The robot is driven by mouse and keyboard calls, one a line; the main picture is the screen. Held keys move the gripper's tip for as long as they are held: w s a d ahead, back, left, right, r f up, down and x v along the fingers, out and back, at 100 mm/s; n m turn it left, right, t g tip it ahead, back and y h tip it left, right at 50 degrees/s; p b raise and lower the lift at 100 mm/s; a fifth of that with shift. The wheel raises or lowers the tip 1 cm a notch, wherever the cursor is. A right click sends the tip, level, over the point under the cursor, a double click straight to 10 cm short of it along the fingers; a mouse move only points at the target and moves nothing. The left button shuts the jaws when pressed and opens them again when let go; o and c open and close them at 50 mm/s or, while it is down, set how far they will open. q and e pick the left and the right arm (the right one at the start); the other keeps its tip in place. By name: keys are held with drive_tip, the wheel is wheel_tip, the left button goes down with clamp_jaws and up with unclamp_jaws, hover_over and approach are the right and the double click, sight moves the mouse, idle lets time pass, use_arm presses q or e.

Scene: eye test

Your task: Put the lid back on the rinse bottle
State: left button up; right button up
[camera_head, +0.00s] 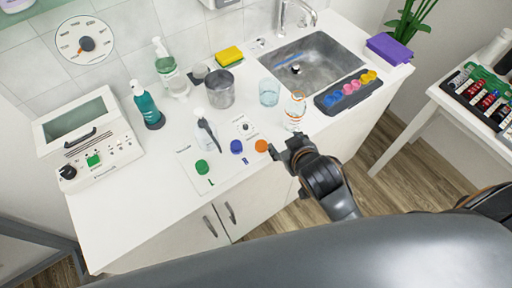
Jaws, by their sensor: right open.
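A clear bottle with orange markings (294,112) stands upright on the white counter, left of the dark tray; I cannot read its label or tell whether it is the rinse bottle. Three lids lie on a white labelled sheet (188,158): a green lid (202,167), a blue lid (236,146) and an orange lid (261,146). My right gripper (283,155) is open and empty, just right of the orange lid and below the clear bottle, near the counter's front edge. My left gripper is out of view.
A sink (308,62) and a dark tray with coloured pieces (347,92) lie behind and right. A glass tumbler (269,91), grey jug (220,88), teal bottle (147,105) and white machine (88,140) stand on the counter. Its front left (110,220) is clear.

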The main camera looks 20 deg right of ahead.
drive_tip(key=w+a+r+n+t+y, duration=0.1)
drive_tip(key=w+a+r+t, duration=0.2)
drive_tip(key=w+r, duration=0.3)
drive_tip(key=w+a+r+n+t+y, duration=0.1)
drive_tip(key=w+a+r+n+t, duration=0.15)
drive_tip(key=r, duration=0.45)
drive_tip(key=a+r+n+t+y, duration=0.5)
drive_tip(key=a+r+y, duration=0.4)
drive_tip(key=r, duration=0.5)
drive_tip(key=s+a+r+n+g+y, duration=0.2)
drive_tip(key=s+a+n+g+y, duration=0.4)
drive_tip(key=n+g, duration=0.4)
drive_tip(key=s+a+r+n+g+y, duration=0.1)
drive_tip(key=s+a+n+g+y, duration=0.4)
drive_tip(key=a+n+g, duration=0.6)
drive_tip(key=n+h, duration=0.7)
drive_tip(key=h, duration=1.5)
hover_over(261, 145)
wheel_tip(261, 145, down, 19)
drive_tip(key=shift+r+t, duration=0.2)
drive_tip(key=shift+t, duration=0.15)
